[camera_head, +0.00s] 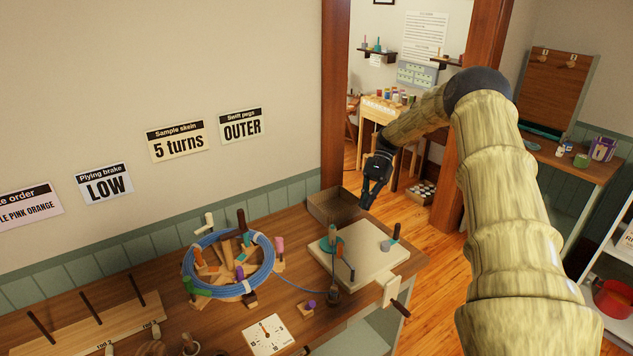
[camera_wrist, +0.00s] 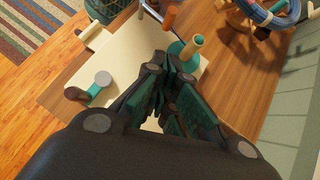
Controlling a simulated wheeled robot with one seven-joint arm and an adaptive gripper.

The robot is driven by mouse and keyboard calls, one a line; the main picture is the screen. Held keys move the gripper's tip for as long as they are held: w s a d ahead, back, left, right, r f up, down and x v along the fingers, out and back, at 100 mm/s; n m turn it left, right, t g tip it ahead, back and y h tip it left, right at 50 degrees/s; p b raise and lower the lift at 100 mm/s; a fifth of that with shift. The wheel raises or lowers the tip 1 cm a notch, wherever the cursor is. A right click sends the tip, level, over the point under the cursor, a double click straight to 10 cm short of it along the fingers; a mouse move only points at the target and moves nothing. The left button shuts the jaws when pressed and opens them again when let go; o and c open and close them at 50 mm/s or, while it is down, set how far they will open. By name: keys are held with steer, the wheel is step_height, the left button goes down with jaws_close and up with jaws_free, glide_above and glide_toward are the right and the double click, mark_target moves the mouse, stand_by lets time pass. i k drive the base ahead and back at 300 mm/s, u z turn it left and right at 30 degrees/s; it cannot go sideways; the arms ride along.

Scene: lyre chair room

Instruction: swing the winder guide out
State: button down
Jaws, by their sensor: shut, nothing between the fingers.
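The yarn winder's cream board (camera_head: 372,262) lies at the right end of the wooden bench; it also shows in the wrist view (camera_wrist: 125,50). On it stands a teal cone with a wooden top (camera_head: 332,240), seen in the wrist view (camera_wrist: 190,50) just beyond my fingertips. An orange upright piece (camera_wrist: 169,18) stands near the cone. A short teal arm with a grey knob (camera_wrist: 102,80) and brown end sits at the board's other side, also in the head view (camera_head: 393,238). I cannot tell which piece is the guide.
A swift (camera_head: 235,265) holding a blue skein stands left of the winder, with blue yarn running toward it. An open brown box (camera_head: 335,205) sits behind the board. A brown handle (camera_head: 400,308) juts past the bench's right edge. A dial card (camera_head: 268,335) lies in front.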

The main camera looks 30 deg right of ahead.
mark_target(339, 245)
steer(key=k, duration=1)
